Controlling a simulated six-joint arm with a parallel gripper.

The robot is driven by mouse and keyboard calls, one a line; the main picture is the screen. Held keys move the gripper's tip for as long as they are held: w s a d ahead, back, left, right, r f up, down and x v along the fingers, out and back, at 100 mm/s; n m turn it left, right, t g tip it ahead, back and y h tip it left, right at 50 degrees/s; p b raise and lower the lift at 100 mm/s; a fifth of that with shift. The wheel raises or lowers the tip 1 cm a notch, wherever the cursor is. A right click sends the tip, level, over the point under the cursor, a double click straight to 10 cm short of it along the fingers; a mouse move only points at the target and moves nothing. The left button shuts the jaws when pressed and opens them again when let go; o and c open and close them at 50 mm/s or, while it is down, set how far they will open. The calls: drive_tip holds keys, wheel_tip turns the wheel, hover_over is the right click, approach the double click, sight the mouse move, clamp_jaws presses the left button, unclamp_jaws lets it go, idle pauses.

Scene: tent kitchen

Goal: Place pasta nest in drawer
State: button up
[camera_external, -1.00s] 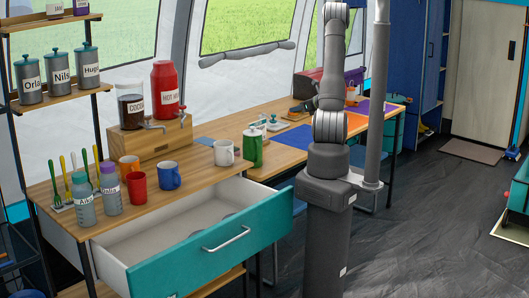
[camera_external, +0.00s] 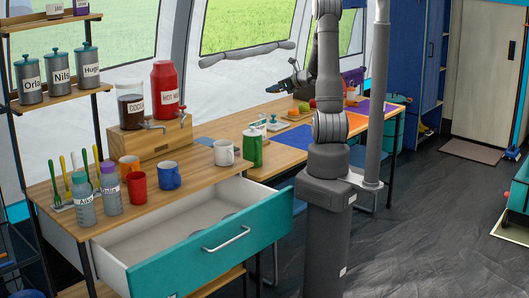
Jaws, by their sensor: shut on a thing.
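The drawer (camera_external: 165,275) is pulled open under the near counter. It has a teal front, a silver handle and white inner walls. Part of its floor is bare, and low greyish round shapes show near its right inner side. My gripper (camera_external: 274,89) is in the air above the far part of the long table, behind and to the right of the drawer. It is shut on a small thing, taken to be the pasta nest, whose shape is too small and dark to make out.
Small food items (camera_external: 303,107) lie on the far table. The air above the drawer is clear.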

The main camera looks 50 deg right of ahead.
drive_tip(key=w+a+n+g+y, duration=0.3)
drive_tip(key=a+n+y, duration=0.15)
drive_tip(key=a, duration=1.75)
drive_tip(key=w+a+n+g+y, duration=0.3)
drive_tip(key=w+a+n+y, duration=0.15)
drive_tip(key=a, duration=1.75)
drive_tip(key=s+a+n+g, duration=0.2)
drive_tip(key=s+a, duration=0.2)
drive_tip(key=a, duration=0.3)
drive_tip(key=s+a+n+g+y, duration=0.1)
drive_tip(key=s+a, duration=0.3)
drive_tip(key=a, duration=0.3)
drive_tip(key=s+a+n+g, duration=0.2)
drive_tip(key=s+a, duration=0.2)
drive_tip(key=a, duration=0.3)
drive_tip(key=s+a+n+g, duration=0.45)
drive_tip(key=s+a, duration=0.95)
drive_tip(key=s, duration=0.4)
drive_tip(key=shift+g, duration=0.35)
drive_tip(key=shift+s+a+f, duration=0.15)
drive_tip(key=shift+f, duration=6.35)
drive_tip(key=shift+s+a+f, duration=0.1)
drive_tip(key=shift+s+f, duration=0.05)
drive_tip(key=shift+f, duration=6.3)
drive_tip(key=shift+s+a+f, duration=0.15)
drive_tip(key=shift+f, duration=6.35)
drive_tip(key=shift+f, duration=0.1)
